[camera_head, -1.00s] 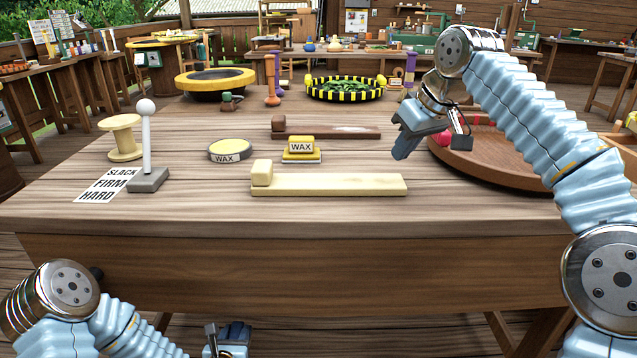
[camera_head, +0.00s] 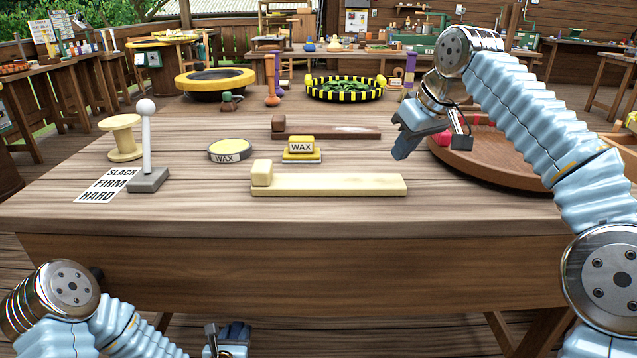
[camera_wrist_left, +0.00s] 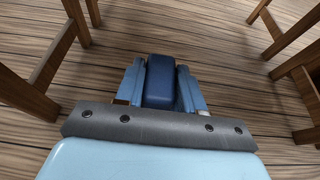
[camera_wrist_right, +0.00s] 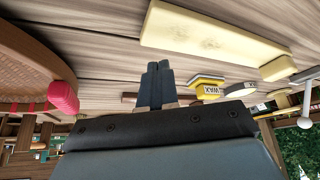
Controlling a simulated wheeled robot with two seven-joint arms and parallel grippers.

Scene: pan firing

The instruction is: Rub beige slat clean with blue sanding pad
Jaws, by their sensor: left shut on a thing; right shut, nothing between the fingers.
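The beige slat (camera_head: 330,185) lies flat near the table's front, with a raised block at its left end. In the right wrist view the slat (camera_wrist_right: 210,32) shows darker smudges on its face. My left gripper (camera_wrist_left: 160,85) is shut on the blue sanding pad (camera_wrist_left: 160,80), held below the table's front edge with floor under it. In the head view only part of the left gripper (camera_head: 230,340) shows at the bottom. My right gripper (camera_head: 405,150) is shut and empty above the table, right of and behind the slat; its fingers also show in the right wrist view (camera_wrist_right: 155,75).
Behind the slat are a yellow wax block (camera_head: 301,147), a round wax tin (camera_head: 231,150) and a brown slat (camera_head: 340,132). A white-knobbed post (camera_head: 147,150) and a spool (camera_head: 122,138) stand left. A round wooden tray (camera_head: 490,165) is at right. The front middle is clear.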

